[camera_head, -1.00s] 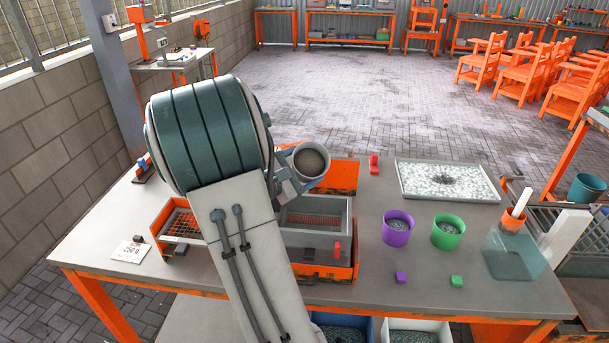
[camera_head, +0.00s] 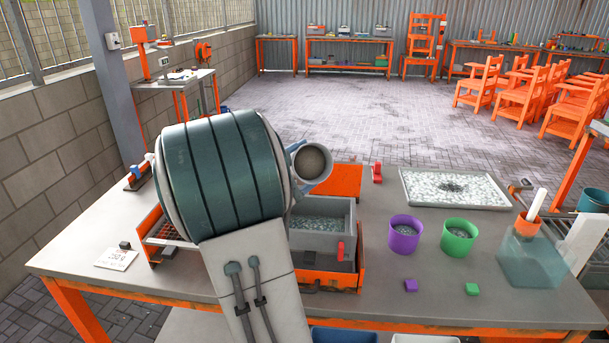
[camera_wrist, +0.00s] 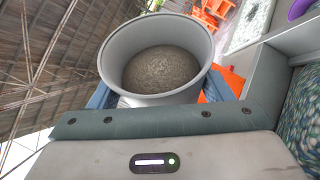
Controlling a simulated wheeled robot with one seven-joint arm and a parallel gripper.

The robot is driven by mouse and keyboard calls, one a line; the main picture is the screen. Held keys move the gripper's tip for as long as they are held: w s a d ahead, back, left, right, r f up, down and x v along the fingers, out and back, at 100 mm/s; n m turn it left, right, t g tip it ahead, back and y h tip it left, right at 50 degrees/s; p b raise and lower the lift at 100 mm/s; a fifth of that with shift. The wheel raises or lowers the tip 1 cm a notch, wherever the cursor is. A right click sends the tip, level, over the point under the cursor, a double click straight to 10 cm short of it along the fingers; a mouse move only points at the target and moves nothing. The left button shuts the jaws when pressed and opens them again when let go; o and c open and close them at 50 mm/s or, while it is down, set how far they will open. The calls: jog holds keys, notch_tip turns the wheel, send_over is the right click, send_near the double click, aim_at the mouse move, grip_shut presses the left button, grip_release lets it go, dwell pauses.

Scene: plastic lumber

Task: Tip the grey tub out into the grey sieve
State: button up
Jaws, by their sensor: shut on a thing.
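My gripper (camera_wrist: 158,97) is shut on the grey tub (camera_wrist: 125,48), with its blue fingers at the tub's sides. In the head view the tub (camera_head: 328,172) is behind and right of my arm, its mouth turned towards the camera. A grey-brown speckled surface shows deep inside it; I cannot tell how thick that layer is. The grey sieve (camera_head: 320,243) is a rectangular box in front of and below the tub, with pale grey-green flakes spread inside. In the wrist view the sieve's wall (camera_wrist: 263,76) and mixed-colour flakes show at the right. My arm hides the sieve's left part.
The sieve sits in an orange frame (camera_head: 330,283) on the table. Right of it are a purple tub (camera_head: 404,241), a green tub (camera_head: 457,244), a flake tray (camera_head: 408,203) and a clear container (camera_head: 535,262). A small red part (camera_head: 341,251) is at the sieve's front.

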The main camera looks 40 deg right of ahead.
aim_at(308, 180)
jog(key=shift+s+a+f+m+h+b, duration=0.2)
jog(key=shift+m+h+b, duration=0.55)
jog(key=shift+b, duration=1.3)
jog(key=shift+s+m+g+b, duration=0.2)
jog(key=shift+m+g+b, duration=0.3)
jog(key=shift+m+b, duration=0.55)
jog(key=b, duration=0.2)
jog(key=m+g+b, duration=0.1)
jog(key=shift+s+a+m+h+b, duration=0.15)
jog(key=shift+m+h+b, duration=0.15)
jog(key=shift+b, duration=0.1)
jog(key=m+g+b, duration=0.1)
jog(key=b, duration=0.1)
jog(key=s+m+g+b, duration=0.1)
jog(key=m+b, duration=0.1)
jog(key=b, duration=0.1)
jog(key=a+r+m+g+b, duration=0.1)
jog(key=m+b, duration=0.1)
jog(key=shift+s+h, duration=0.25)
jog(key=shift+h, duration=0.1)
jog(key=shift+d+r+m+g+b, duration=0.1)
jog(key=shift+d+m+g+b, duration=0.05)
jog(key=shift+m+g+b, duration=0.35)
jog(key=shift+s+m+b, duration=0.1)
jog(key=shift+m+b, duration=0.3)
jog(key=shift+b, duration=0.1)
jog(key=shift+a+m+g, duration=0.2)
jog(key=shift+m+g, duration=0.1)
